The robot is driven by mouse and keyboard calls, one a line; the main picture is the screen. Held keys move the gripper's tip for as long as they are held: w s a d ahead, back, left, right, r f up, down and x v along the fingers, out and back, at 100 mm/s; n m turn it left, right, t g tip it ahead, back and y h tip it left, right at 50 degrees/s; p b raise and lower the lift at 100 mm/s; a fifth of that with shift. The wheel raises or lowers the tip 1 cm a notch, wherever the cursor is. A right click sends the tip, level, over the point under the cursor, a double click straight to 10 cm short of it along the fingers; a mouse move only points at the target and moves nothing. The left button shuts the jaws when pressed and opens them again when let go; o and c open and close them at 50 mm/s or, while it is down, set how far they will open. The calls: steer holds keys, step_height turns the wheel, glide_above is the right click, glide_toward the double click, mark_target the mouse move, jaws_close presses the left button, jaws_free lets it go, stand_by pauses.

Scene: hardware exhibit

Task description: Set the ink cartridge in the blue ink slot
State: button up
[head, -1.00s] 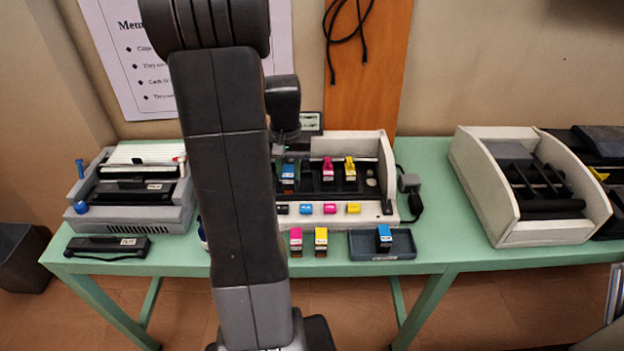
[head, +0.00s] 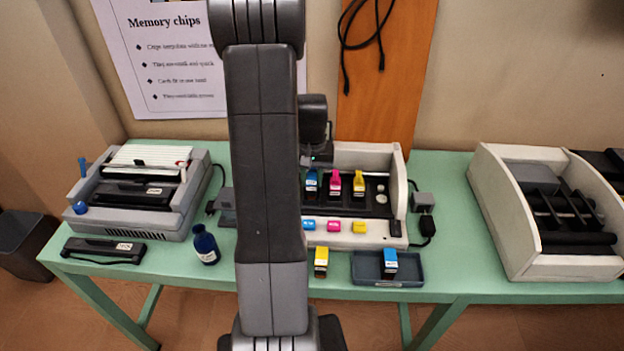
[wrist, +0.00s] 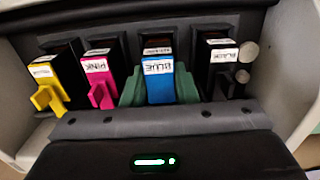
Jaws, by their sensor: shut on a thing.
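A blue ink cartridge (wrist: 160,84), labelled BLUE, stands upright between the green fingers of my gripper (wrist: 159,92) in the wrist view. My gripper is shut on it. It lines up with the row in the printer (wrist: 230,118), between the pink cartridge (wrist: 99,82) and the black cartridge (wrist: 222,70). Its lower end is hidden, so I cannot tell how deeply it sits in the slot. In the head view the held blue cartridge (head: 311,184) is just left of the pink one (head: 335,184). My arm hides part of the printer's left side.
A yellow cartridge (head: 358,184) stands in the printer's row. A loose yellow cartridge (head: 320,262) stands in front of the printer. Another blue cartridge (head: 390,261) is in a dark tray (head: 362,268). A blue bottle (head: 205,245) stands left of my arm.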

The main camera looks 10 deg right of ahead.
mark_target(312, 178)
steer(key=shift+f, duration=0.4)
steer(key=shift+f, duration=0.3)
steer(key=o, duration=1)
steer(key=shift+r, duration=0.55)
step_height(312, 178, up, 12)
steer(key=shift+f, duration=0.2)
